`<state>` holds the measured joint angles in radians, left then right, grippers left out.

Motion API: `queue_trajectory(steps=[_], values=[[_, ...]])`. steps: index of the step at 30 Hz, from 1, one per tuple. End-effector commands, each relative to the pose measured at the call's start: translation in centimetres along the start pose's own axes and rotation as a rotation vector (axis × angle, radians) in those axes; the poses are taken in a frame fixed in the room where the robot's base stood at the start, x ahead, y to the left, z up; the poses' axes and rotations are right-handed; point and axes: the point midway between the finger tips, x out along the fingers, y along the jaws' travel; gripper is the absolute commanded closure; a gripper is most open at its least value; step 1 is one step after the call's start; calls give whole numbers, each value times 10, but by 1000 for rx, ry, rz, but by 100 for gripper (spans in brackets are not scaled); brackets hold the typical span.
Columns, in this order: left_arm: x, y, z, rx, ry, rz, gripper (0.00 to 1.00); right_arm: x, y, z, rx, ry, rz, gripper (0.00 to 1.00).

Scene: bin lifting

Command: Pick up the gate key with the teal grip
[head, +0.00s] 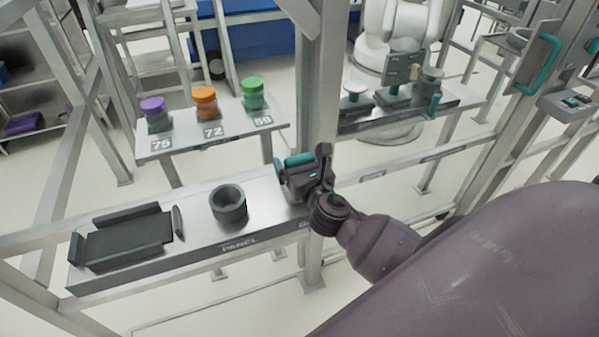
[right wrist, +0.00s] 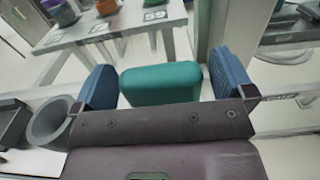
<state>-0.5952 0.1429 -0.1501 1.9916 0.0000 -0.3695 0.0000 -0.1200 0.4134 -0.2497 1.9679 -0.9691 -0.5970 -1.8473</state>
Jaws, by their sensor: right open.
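The gate key's teal grip (head: 300,159) shows at the right end of the grey panel shelf in the head view. In the right wrist view the teal grip (right wrist: 160,84) lies between the two blue fingers. In the head view my right gripper (head: 287,166) partly covers the key, and the key's lower part is hidden. My left gripper is not in view.
The panel shelf (head: 270,232) also holds a dark cup (head: 229,205) and a black tray (head: 125,240). Behind it, a table (head: 225,135) bears purple, orange and green lidded jars. A metal post (head: 313,90) rises close behind my right gripper.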

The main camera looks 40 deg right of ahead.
Motion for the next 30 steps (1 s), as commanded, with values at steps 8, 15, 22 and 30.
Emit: queue_trajectory(steps=[8,15,22,30], values=[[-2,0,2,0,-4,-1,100,20,0,-1,0,2,1,0],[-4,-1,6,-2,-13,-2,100,20,0,-1,0,2,1,8],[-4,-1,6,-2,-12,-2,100,20,1,-1,0,2,1,43],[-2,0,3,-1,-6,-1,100,20,1,0,0,0,1,50]])
